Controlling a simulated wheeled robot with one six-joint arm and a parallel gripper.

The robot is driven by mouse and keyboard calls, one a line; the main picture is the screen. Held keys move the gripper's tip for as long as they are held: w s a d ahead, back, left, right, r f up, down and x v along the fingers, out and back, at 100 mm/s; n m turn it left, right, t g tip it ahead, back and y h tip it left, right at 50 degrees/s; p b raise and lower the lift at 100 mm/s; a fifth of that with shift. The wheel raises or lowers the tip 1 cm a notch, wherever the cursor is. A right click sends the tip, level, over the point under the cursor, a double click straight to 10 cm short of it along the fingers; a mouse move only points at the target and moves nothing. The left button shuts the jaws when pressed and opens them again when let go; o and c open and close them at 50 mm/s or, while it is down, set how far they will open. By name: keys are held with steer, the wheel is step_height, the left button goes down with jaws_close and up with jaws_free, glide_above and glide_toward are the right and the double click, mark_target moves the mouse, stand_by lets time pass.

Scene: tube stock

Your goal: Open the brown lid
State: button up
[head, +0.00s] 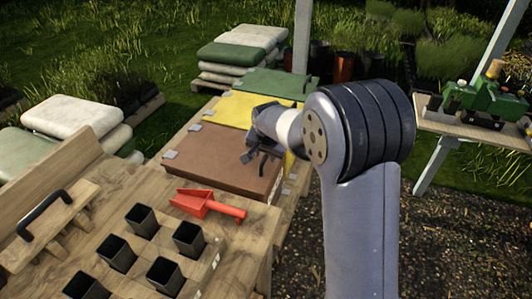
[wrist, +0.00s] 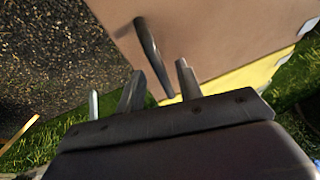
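The brown lid (head: 215,150) lies flat and closed on a wooden bin, between the bench and a yellow lid. In the wrist view the brown lid (wrist: 215,30) fills the upper middle, and its dark bar handle (wrist: 150,50) shows near its edge. My gripper (head: 256,160) is over the right part of the brown lid. In the wrist view my gripper (wrist: 159,70) is open, with a finger on each side of the handle in the picture. I cannot tell whether either finger touches it. In the head view the gripper and arm hide the handle.
The yellow lid (head: 232,109) and a green lid (head: 275,84) lie beyond the brown one. A red scoop (head: 207,203) and several black pots (head: 142,221) are on the bench in front. Gravel (head: 445,230) lies to the right; a shelf with a green machine (head: 485,98) stands behind it.

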steer(key=shift+c, duration=0.5)
jaws_close()
